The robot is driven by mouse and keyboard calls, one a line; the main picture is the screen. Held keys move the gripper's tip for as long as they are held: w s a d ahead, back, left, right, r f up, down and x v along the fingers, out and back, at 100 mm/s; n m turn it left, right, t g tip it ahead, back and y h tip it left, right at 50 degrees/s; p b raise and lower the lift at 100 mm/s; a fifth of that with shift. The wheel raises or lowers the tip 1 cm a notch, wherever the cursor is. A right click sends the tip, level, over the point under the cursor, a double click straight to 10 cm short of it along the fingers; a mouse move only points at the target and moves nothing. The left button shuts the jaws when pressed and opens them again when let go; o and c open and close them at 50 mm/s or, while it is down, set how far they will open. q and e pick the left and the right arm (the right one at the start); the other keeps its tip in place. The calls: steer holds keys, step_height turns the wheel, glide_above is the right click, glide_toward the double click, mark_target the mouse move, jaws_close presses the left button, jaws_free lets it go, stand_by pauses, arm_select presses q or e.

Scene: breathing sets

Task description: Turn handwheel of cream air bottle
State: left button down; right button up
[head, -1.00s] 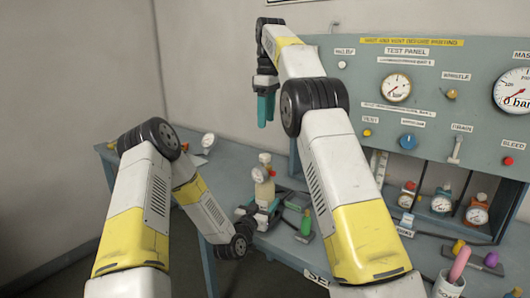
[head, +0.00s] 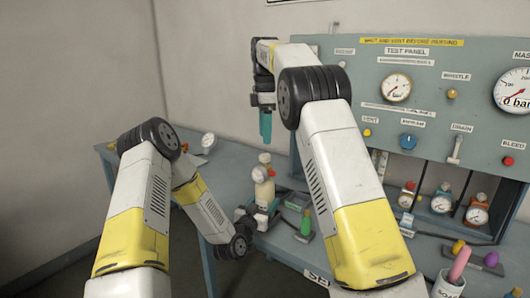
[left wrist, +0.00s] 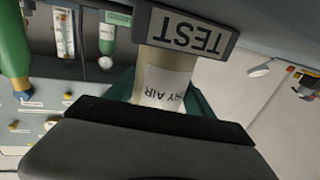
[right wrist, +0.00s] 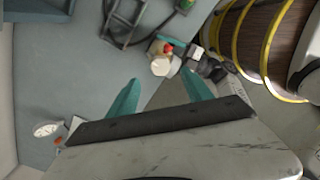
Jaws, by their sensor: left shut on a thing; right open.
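The cream air bottle (head: 266,191) stands near the left part of the bench, with a gauge (head: 260,174) at its top. My left gripper (head: 262,214) is shut around its lower body. The left wrist view shows the bottle's label (left wrist: 163,90) between teal fingers, beside a TEST plate (left wrist: 187,32). My right gripper (head: 265,126) is open and empty, pointing down, above and apart from the bottle.
The test panel (head: 440,100) rises behind. A small gauge (head: 208,141) sits at the bench's back left. Several gauges stand under the panel.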

mark_target(265, 155)
step_height(265, 155, down, 7)
steer(key=shift+r, duration=0.1)
stand_by(0.3)
jaws_close()
